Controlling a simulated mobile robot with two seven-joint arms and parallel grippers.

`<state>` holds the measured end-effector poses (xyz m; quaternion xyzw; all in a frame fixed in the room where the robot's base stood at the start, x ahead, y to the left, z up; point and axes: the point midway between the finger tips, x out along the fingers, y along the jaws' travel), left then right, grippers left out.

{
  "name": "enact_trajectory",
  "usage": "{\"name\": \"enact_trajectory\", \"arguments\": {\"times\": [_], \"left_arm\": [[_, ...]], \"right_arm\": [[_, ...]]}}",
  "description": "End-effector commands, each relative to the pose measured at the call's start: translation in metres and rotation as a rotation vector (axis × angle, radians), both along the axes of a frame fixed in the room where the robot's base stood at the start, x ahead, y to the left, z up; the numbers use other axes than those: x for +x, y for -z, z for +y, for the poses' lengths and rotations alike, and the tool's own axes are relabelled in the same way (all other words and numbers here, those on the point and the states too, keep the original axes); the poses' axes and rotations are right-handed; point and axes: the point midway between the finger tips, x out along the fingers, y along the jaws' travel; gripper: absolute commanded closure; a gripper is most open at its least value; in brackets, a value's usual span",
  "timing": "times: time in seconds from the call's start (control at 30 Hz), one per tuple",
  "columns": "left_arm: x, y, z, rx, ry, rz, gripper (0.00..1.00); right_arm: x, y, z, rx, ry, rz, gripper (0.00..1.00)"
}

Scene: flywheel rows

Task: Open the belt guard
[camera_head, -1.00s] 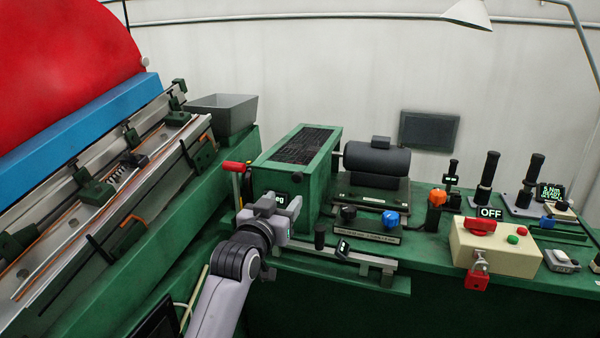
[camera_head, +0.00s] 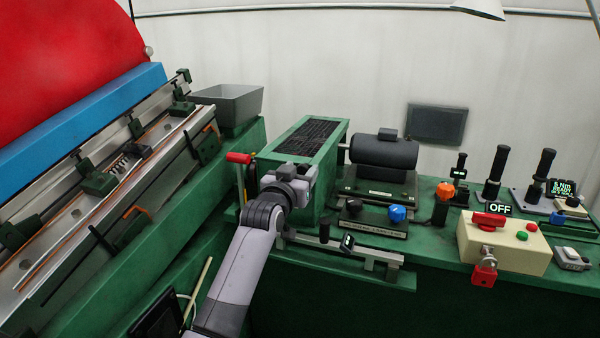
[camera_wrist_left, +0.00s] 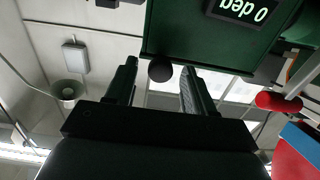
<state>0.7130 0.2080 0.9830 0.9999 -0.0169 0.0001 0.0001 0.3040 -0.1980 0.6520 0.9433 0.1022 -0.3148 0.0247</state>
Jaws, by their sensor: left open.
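The belt guard appears to be the green box (camera_head: 327,162) with a black mesh top, left of the motor. Its front shows close up in the left wrist view (camera_wrist_left: 205,48), with a display (camera_wrist_left: 241,10) reading "0 deg", upside down there. A round black knob (camera_wrist_left: 160,69) shows at its edge, between my left fingertips in the picture. My left gripper (camera_head: 300,176) is open in front of the box; it also shows in the left wrist view (camera_wrist_left: 160,80). I cannot tell whether the fingers touch the knob. The head view hides the knob behind the gripper.
A red-handled lever (camera_head: 239,158) stands close left of the gripper. A dark motor (camera_head: 384,152) sits right of the box. A rail (camera_head: 345,250) runs along the bench front below. A control box (camera_head: 503,242) reading "OFF" with a red padlock (camera_head: 484,273) stands at right.

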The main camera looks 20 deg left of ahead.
Motion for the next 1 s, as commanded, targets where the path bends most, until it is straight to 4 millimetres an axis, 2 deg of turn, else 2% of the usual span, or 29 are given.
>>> {"name": "enact_trajectory", "arguments": {"times": [0.37,0.53,0.77,1.0], "left_arm": [[0.003,0.0,0.0,0.0,0.0,0.0,0.47],[0.003,0.0,0.0,0.0,0.0,0.0,0.99],[0.003,-0.001,0.0,-0.004,0.0,0.0,1.0],[0.003,-0.011,0.008,-0.058,-0.001,0.003,1.0]], "right_arm": [[0.001,-0.001,0.0,0.001,0.0,-0.003,0.57],[0.001,-0.001,0.0,-0.001,0.0,-0.003,0.57],[0.002,-0.002,-0.001,-0.001,0.0,-0.004,0.57],[0.002,-0.013,-0.001,-0.004,0.0,-0.009,0.57]]}}
